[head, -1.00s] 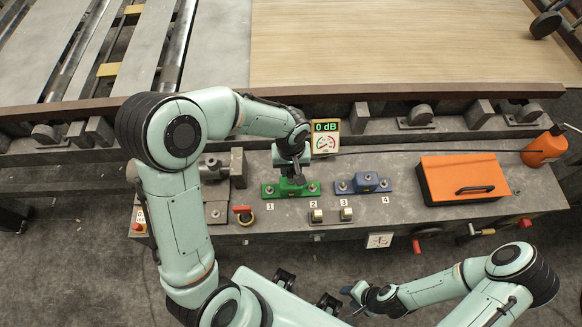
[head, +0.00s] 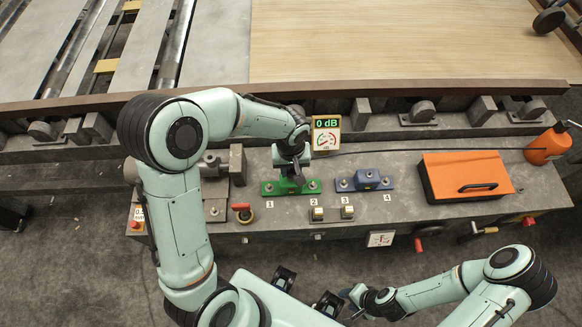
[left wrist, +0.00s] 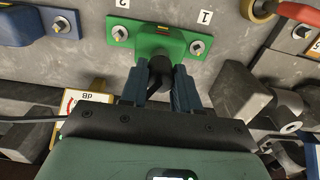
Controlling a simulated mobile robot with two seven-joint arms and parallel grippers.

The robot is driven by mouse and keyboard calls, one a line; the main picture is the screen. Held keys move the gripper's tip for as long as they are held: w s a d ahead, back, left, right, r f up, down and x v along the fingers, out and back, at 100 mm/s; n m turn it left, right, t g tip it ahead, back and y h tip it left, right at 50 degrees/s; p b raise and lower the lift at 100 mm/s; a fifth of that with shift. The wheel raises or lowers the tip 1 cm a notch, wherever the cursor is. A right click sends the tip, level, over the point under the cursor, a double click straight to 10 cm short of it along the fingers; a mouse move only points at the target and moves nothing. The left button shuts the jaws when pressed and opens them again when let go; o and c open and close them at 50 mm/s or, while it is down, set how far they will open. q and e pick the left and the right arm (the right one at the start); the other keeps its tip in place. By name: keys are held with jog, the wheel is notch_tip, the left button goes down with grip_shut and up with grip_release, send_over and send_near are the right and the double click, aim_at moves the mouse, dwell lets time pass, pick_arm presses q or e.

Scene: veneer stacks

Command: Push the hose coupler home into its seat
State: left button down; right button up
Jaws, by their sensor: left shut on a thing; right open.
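The hose coupler (left wrist: 159,76) is a short dark cylinder. My left gripper (left wrist: 158,88) is shut on it, with one blue-grey finger on each side. The coupler's front end meets the green seat block (left wrist: 150,40), which is bolted to the bench by label 1. How deep it sits is hidden. In the head view my left gripper (head: 293,168) is right over the green block (head: 272,188), and its fingers largely hide the coupler. My right gripper (head: 350,295) is open and empty, low in front of the bench.
A blue block (head: 365,182) is bolted to the right of the green one. An orange-lidded box (head: 465,175) and orange bottle (head: 546,146) stand further right. A gauge sign reading 0 dB (head: 326,132) stands behind. Two small switches (head: 318,214) and a red-handled valve (head: 243,212) are in front.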

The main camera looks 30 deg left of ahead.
pick_arm(q)
jog(key=shift+f, duration=0.15)
jog(key=c, duration=0.7)
grip_release()
jog(key=shift+c, duration=0.2)
notch_tip(320, 180, up, 13)
jog(key=p, duration=0.1)
jog(key=shift+r, duration=0.2)
